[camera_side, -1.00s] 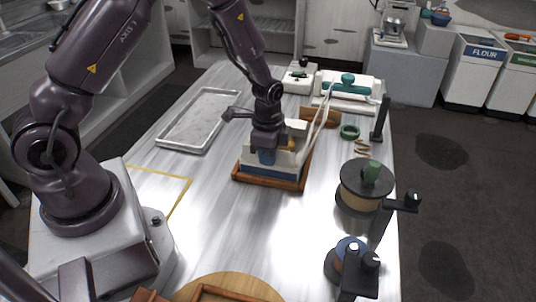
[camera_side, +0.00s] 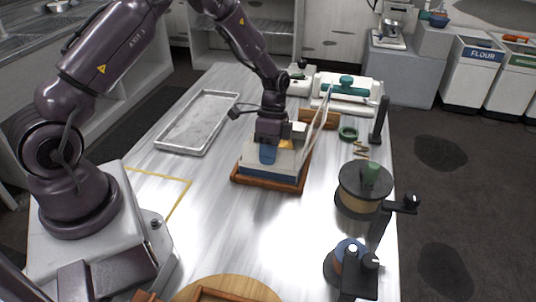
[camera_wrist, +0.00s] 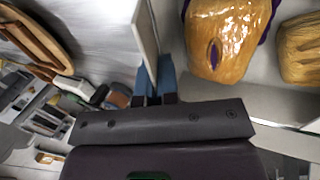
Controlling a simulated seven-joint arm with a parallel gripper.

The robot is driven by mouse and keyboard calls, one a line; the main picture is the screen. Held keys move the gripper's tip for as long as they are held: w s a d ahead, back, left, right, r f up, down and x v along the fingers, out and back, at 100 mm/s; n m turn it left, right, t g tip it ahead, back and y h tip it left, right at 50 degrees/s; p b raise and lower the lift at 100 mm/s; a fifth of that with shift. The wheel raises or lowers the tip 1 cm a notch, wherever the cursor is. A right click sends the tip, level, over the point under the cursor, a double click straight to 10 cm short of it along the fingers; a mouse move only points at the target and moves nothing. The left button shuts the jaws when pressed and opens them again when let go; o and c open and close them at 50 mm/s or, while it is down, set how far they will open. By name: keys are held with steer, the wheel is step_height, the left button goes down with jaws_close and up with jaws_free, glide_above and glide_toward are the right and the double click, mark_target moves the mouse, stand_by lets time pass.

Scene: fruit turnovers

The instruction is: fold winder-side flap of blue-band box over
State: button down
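The white blue-band box (camera_side: 268,173) sits on a brown wooden tray (camera_side: 240,180) in the middle of the table. Golden glazed turnovers (camera_wrist: 228,35) show inside it in the wrist view. A pale upright flap (camera_wrist: 146,28) stands edge-on at the box's side, between the turnovers and the table. My gripper (camera_wrist: 154,82) has its blue fingers close together, one on each side of this flap's edge. In the side view my gripper (camera_side: 268,152) is low at the box and hides part of it. A tall pale panel (camera_side: 318,118) rises at the box's right.
Spools with a green-topped post (camera_side: 365,182) and a crank stand (camera_side: 380,230) line the right edge. A green ring (camera_side: 348,134) and black post (camera_side: 380,120) stand behind. A grey tray (camera_side: 195,125) lies at left. White machines are at the back.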

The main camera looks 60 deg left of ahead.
steer(key=c, duration=1.4)
jaws_free()
steer(key=shift+o, duration=0.2)
steer(key=v, duration=1.3)
